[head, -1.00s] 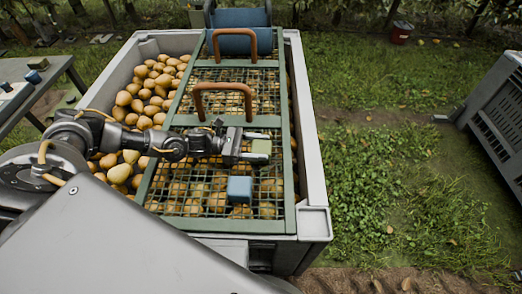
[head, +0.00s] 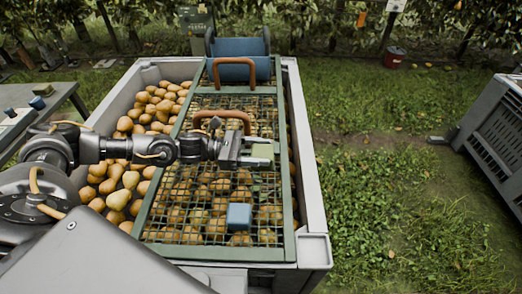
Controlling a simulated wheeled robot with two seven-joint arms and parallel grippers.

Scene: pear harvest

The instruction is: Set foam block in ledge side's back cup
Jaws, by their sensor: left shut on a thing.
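My left gripper (head: 257,152) reaches in from the left over the green-framed mesh lid (head: 291,200) of the pear bin. It is shut on a small pale green block (head: 262,151), probably the foam block, which the fingers partly hide. The gripper is just in front of the lid's nearer brown handle (head: 222,117). I cannot tell its height above the mesh. A blue block (head: 239,216) sits on the mesh nearer to me, apart from the gripper. I cannot make out any cups. My right gripper is not in view.
The grey bin (head: 313,190) is full of pears (head: 110,190) under and beside the lid. A blue roll (head: 238,68) lies at its back. A grey table (head: 62,93) with small dark objects stands left. Another grey bin (head: 492,130) stands right, beyond open grass.

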